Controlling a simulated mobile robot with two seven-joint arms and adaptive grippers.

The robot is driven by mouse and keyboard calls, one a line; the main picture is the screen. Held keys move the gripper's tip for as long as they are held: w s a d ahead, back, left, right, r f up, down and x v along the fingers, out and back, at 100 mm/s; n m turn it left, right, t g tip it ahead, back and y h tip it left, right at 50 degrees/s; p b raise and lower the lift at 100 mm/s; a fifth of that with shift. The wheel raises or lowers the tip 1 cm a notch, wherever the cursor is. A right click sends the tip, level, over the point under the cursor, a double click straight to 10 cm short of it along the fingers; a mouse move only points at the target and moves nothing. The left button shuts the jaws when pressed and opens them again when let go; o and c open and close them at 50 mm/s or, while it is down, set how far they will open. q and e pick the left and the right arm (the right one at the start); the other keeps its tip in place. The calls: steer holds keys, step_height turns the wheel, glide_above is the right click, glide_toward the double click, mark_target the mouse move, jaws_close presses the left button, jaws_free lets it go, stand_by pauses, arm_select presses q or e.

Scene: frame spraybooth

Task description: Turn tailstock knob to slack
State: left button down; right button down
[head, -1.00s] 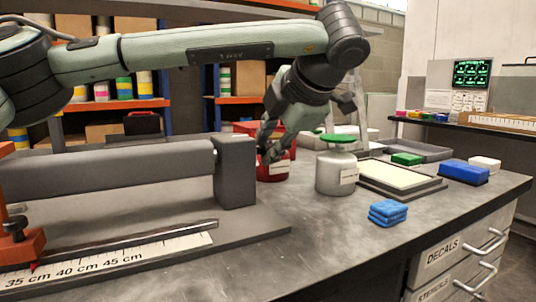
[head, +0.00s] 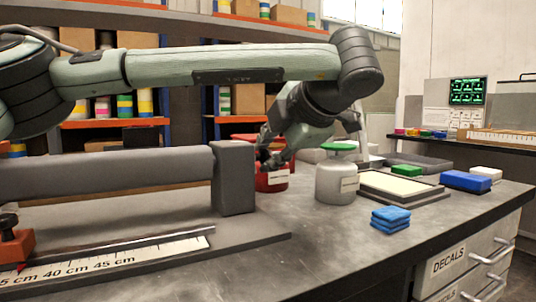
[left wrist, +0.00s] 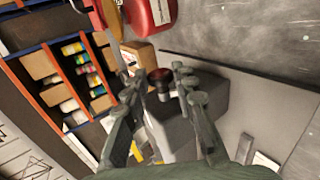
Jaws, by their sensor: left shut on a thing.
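The tailstock (head: 235,180) is a grey upright block at the right end of a long grey roller (head: 110,177). Its dark red and black knob (left wrist: 160,77) shows in the left wrist view, standing off the grey block (left wrist: 205,95). My left gripper (head: 264,158) is at the upper right of the tailstock in the head view, where it hides the knob. In the left wrist view its fingers (left wrist: 157,86) are on both sides of the knob, shut on it. My right gripper is not in view.
A red canister (head: 274,181) stands close behind the gripper. A silver can with a green top (head: 335,183), a blue cloth stack (head: 390,219) and a framed tray (head: 398,186) are to the right. A ruler (head: 120,258) lies in front. The front right bench top is clear.

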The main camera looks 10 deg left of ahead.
arm_select(q)
steer(key=c, duration=1.2)
jaws_free()
steer(key=v, duration=1.2)
